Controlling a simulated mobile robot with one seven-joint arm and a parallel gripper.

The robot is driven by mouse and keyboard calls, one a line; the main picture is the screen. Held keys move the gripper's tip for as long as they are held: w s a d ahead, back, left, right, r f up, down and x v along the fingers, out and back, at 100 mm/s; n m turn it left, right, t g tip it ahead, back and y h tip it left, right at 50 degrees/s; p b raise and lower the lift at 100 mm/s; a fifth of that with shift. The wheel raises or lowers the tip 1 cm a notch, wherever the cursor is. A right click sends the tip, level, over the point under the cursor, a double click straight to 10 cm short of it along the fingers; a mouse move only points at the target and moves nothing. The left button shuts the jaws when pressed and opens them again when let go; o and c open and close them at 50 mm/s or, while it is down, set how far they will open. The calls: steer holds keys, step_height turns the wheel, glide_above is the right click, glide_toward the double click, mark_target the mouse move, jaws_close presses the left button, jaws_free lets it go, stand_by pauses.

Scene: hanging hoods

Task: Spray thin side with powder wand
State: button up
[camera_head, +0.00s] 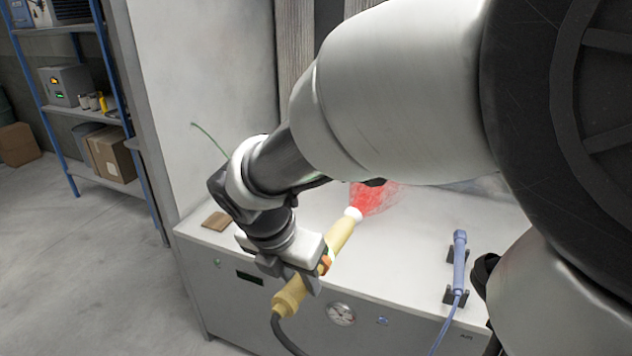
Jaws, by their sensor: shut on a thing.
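My gripper (306,272) is shut on a tan wand (339,238) at the front of the booth. The wand tilts up and to the right, with its white tip (353,213) pointing toward the back of the booth. A red cloud of powder (371,197) fans out from the tip. A dark hose (279,333) hangs from the wand's lower end. My arm covers the area above and behind the cloud, so no hanging hood and no thin side can be made out. I cannot tell what the powder reaches.
A blue wand (459,262) rests in a dark cradle on the booth's right front, its cord running down. A small brown block (216,221) lies on the booth ledge (190,229) at left. A shelf rack (107,150) with boxes stands far left. The floor (80,270) there is clear.

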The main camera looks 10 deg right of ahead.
steer(key=r, duration=0.2)
steer(key=r+t, duration=0.1)
steer(key=shift+w+a+r+n, duration=0.25)
steer(key=shift+a+n, duration=0.15)
steer(key=shift+w+d, duration=0.2)
steer(key=shift+w, duration=0.05)
steer(key=shift+w+d+f+b, duration=0.1)
steer(key=shift+w+d, duration=0.85)
steer(key=shift+w, duration=0.3)
steer(key=shift+w+d+r+b, duration=0.1)
steer(key=shift+w+d, duration=0.85)
steer(key=shift+w, duration=0.25)
steer(key=shift+w+d+f+b, duration=0.1)
steer(key=shift+w+d, duration=0.85)
steer(key=shift+w, duration=0.3)
